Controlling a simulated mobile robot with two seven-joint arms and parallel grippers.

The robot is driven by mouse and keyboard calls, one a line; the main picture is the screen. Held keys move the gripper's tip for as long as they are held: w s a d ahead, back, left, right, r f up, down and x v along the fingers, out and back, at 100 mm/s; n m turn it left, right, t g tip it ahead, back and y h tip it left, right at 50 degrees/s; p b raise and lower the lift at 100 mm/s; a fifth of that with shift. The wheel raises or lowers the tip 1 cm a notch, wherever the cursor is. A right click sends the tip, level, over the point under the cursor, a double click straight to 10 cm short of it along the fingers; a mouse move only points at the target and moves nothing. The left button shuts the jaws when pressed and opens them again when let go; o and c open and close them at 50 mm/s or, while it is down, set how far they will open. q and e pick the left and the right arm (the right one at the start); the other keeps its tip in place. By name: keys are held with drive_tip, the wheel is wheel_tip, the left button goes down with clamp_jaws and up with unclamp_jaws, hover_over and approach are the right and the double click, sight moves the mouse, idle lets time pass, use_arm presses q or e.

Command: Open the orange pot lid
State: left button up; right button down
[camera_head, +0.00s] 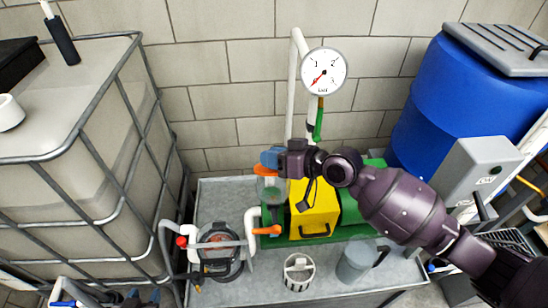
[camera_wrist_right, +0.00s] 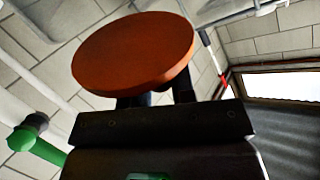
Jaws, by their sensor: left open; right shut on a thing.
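The orange pot lid (camera_head: 262,170) shows as a thin orange rim at the top of a clear pot (camera_head: 271,192), beside the yellow housing. In the right wrist view the lid (camera_wrist_right: 133,52) is a large orange disc in front of my dark fingers. My right gripper (camera_head: 276,160) is shut on the lid, reaching it from the right. The fingers are partly hidden behind the disc. I cannot tell whether the lid still touches the pot. My left gripper (camera_head: 132,299) is open at the bottom edge, mostly cut off and far from the lid.
A yellow and green pump (camera_head: 317,207), an orange-handled valve (camera_head: 266,230), a white basket (camera_head: 298,272) and a grey jug (camera_head: 355,262) are close by. A caged tank (camera_head: 60,190) stands left, a blue barrel (camera_head: 430,100) right.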

drive_tip(key=shift+w+r+m+g+p, duration=0.25)
drive_tip(key=shift+w+m+g+p, duration=0.05)
drive_tip(key=shift+w+m+p, duration=0.1)
drive_tip(key=c, duration=0.9)
unclamp_jaws()
drive_tip(key=shift+c, duration=0.2)
drive_tip(key=shift+s+d, duration=0.1)
drive_tip(key=v, duration=1)
drive_tip(key=shift+s+r+b, duration=0.15)
drive_tip(key=shift+r+b, duration=0.1)
drive_tip(key=shift+b, duration=0.15)
drive_tip(key=shift+d, duration=0.15)
